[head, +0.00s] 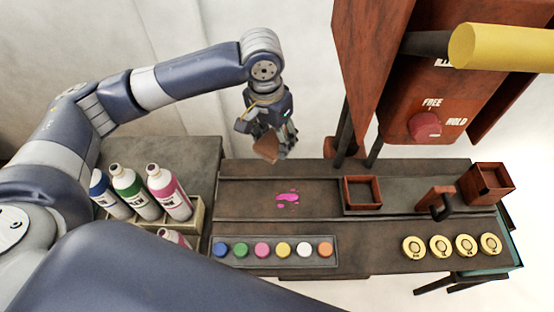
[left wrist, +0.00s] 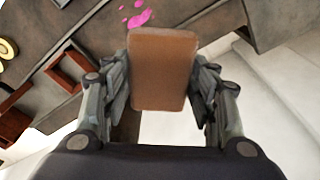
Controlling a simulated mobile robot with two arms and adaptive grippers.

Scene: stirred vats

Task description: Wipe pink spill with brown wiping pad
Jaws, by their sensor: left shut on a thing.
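The pink spill (head: 287,197) lies on the dark worktop, left of a square red-brown frame. It also shows in the left wrist view (left wrist: 138,18), just beyond the pad. My left gripper (head: 268,140) is above the back edge of the worktop, behind and slightly left of the spill. It is shut on the brown wiping pad (head: 266,149), which hangs below the fingers, apart from the spill. In the left wrist view the pad (left wrist: 163,70) sits between the two fingers. My right gripper is not in view.
The square frame (head: 346,195) stands right of the spill. A row of coloured caps (head: 262,250) lies in front. Bottles (head: 168,190) stand in a crate at left. Gold discs (head: 439,246), a dark handled block (head: 436,202) and an open box (head: 487,184) are at right.

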